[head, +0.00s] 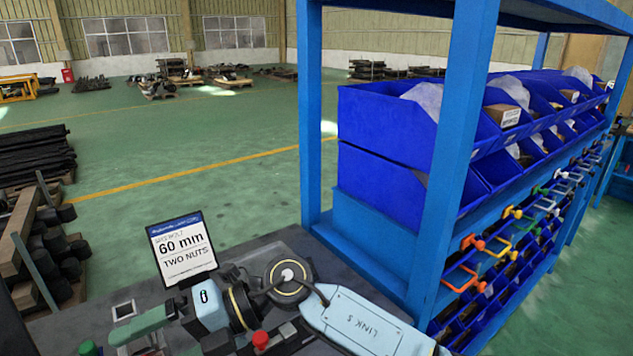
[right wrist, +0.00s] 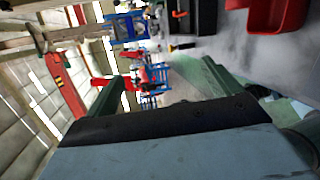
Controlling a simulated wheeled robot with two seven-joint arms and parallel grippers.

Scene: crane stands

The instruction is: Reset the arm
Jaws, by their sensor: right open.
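My right arm comes in from the lower right of the head view and reaches left, low over the dark tabletop (head: 60,325). Its gripper (head: 138,338) is at the lower left, with green fingers partly cut off by the frame's bottom edge. In the right wrist view the right gripper (right wrist: 168,75) shows its two green fingers spread apart, with nothing between them. My left gripper is not in view.
A sign (head: 183,248) reading "60 mm TWO NUTS" stands just behind my right wrist. A blue rack (head: 455,165) with blue bins (head: 385,125) and coloured clamps rises close on the right. The right wrist view shows a red bin (right wrist: 285,15). Open green floor lies beyond.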

